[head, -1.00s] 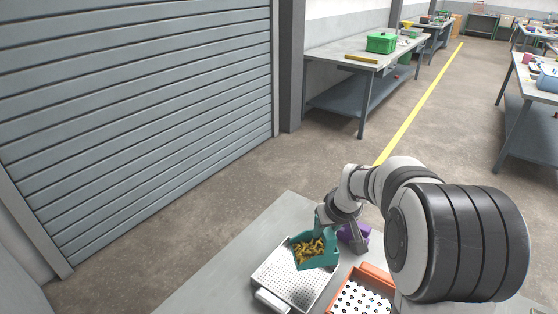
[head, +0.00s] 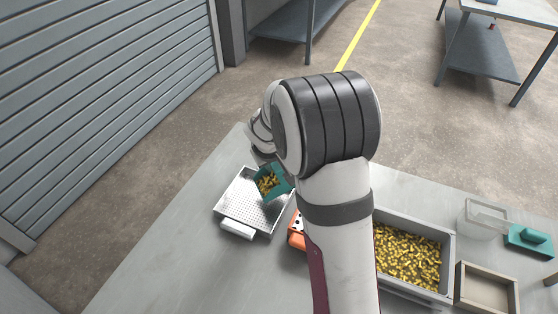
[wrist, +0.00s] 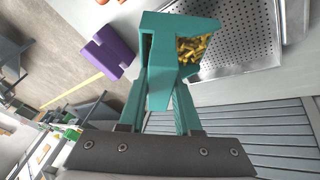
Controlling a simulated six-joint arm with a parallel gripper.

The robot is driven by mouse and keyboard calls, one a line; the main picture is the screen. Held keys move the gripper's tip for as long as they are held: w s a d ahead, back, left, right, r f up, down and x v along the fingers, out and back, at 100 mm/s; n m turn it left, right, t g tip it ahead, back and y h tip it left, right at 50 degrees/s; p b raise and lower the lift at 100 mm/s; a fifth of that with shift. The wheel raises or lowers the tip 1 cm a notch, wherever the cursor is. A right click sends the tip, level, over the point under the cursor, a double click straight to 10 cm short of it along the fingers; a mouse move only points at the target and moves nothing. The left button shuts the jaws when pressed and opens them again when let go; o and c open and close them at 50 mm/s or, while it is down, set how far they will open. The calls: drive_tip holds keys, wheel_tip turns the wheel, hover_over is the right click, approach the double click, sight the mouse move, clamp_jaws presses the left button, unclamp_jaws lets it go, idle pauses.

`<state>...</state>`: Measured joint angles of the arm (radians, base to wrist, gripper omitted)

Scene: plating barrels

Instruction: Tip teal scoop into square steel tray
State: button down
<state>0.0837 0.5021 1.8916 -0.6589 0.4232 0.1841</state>
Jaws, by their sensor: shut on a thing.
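The teal scoop (head: 276,190) holds brass-coloured pieces (head: 267,184) and is over or beside the right side of the perforated square steel tray (head: 232,205). The scoop (wrist: 158,28) and its pieces (wrist: 190,48) also show in the wrist view, beside the tray (wrist: 240,45). My gripper (wrist: 160,92) is shut on the scoop's handle. In the head view my arm hides the gripper's fingers. The tray's visible floor looks empty. I cannot tell the scoop's exact tilt or its height above the tray.
A partly hidden orange holed tray (head: 297,240) is right of the steel tray. A grey bin (head: 450,262) of brass pieces, a clear container (head: 480,222) and a beige box (head: 487,286) stand further right. A purple block (wrist: 108,52) is near the scoop. The table's front left is clear.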

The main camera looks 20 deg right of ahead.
drive_tip(key=shift+s+a+r+h, duration=0.1)
drive_tip(key=shift+a+r+h, duration=0.05)
drive_tip(key=shift+a+h, duration=0.4)
drive_tip(key=shift+a+r+h, duration=0.15)
drive_tip(key=shift+a+h, duration=0.25)
drive_tip(key=shift+h, duration=0.25)
drive_tip(key=shift+d+r+y, duration=0.25)
drive_tip(key=shift+d+y, duration=0.6)
drive_tip(key=shift+y, duration=0.05)
drive_tip(key=shift+d+r+m+y, duration=0.15)
drive_tip(key=shift+d+m+y, duration=0.15)
drive_tip(key=shift+d+y, duration=0.9)
drive_tip(key=shift+w+d+r+y, duration=0.1)
drive_tip(key=shift+w+d+y, duration=0.1)
drive_tip(key=shift+y, duration=0.3)
